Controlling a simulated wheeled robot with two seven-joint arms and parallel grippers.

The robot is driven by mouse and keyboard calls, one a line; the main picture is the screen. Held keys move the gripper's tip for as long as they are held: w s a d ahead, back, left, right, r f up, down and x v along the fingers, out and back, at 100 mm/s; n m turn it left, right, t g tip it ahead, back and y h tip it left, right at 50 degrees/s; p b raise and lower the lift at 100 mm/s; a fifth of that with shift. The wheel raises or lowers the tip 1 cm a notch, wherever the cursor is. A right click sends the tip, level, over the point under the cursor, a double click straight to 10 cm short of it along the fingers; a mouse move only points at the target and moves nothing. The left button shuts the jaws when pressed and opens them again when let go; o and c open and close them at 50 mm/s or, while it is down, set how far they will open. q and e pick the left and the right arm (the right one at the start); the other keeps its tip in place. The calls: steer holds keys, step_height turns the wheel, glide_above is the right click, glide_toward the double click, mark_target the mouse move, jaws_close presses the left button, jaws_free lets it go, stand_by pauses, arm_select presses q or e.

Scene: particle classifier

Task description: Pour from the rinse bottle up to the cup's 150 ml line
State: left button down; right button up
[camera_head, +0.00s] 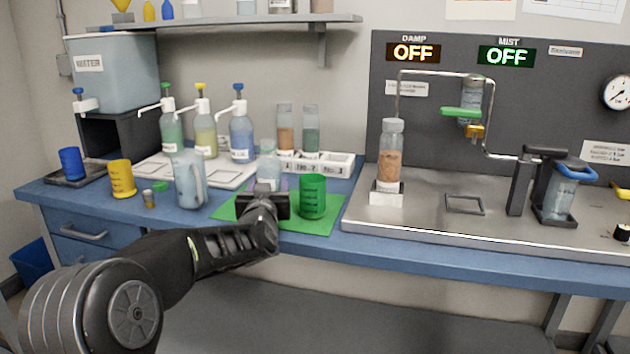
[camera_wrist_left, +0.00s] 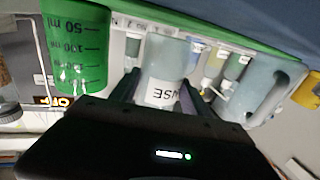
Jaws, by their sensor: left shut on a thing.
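The rinse bottle (camera_head: 268,166) is pale and translucent and stands upright over the green mat (camera_head: 232,208). My left gripper (camera_head: 264,190) is shut on it from the front; in the left wrist view the jaws (camera_wrist_left: 158,92) flank its white label, which appears upside down. I cannot tell whether the bottle's base touches the mat. The green cup (camera_head: 312,198) stands upright on the mat just right of the gripper, apart from it. Its dark ml lines show on the cup in the left wrist view (camera_wrist_left: 75,50). The cup's inside is hidden. My right gripper is not in view.
A translucent pitcher (camera_head: 190,182), a yellow cup (camera_head: 122,180) and a small jar (camera_head: 149,199) stand to the left. Pump bottles (camera_head: 241,135) and a white rack (camera_head: 335,163) are behind. A metal tray (camera_head: 420,225) with a filled cylinder (camera_head: 390,155) lies to the right.

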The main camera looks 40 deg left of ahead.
mark_target(259, 173)
arm_select(q)
steer(key=shift+r+m, duration=0.2)
steer(key=shift+m, duration=0.1)
steer(key=shift+r+m+p, duration=0.1)
steer(key=shift+m+p, duration=0.75)
steer(key=shift+m, duration=0.85)
steer(key=shift+d+m+t+p, duration=0.15)
steer(key=shift+m+t+p, duration=0.45)
steer(key=shift+m, duration=1.1)
steer(key=shift+r+m+p, duration=0.1)
steer(key=shift+m+p, duration=0.35)
steer(key=shift+m, duration=0.05)
steer(key=shift+a+r+m+p, duration=0.2)
steer(key=shift+r+m+p, duration=0.15)
steer(key=shift+m+p, duration=0.25)
steer(key=shift+s+a+r+m+p, duration=0.2)
steer(key=shift+a+m+p, duration=0.3)
steer(key=shift+m, duration=0.4)
steer(key=shift+s+a+m+t+p, duration=0.15)
steer(key=shift+m+t+p, duration=0.25)
steer(key=shift+m+p, duration=0.45)
steer(key=shift+s+a+r+m+h+p, duration=0.1)
steer(key=shift+r+m+h+p, duration=0.1)
steer(key=shift+r+m+p, duration=0.3)
steer(key=shift+s+a+r+m+h+p, duration=0.1)
steer(key=shift+r+m+h+p, duration=0.15)
steer(key=shift+m+p, duration=0.45)
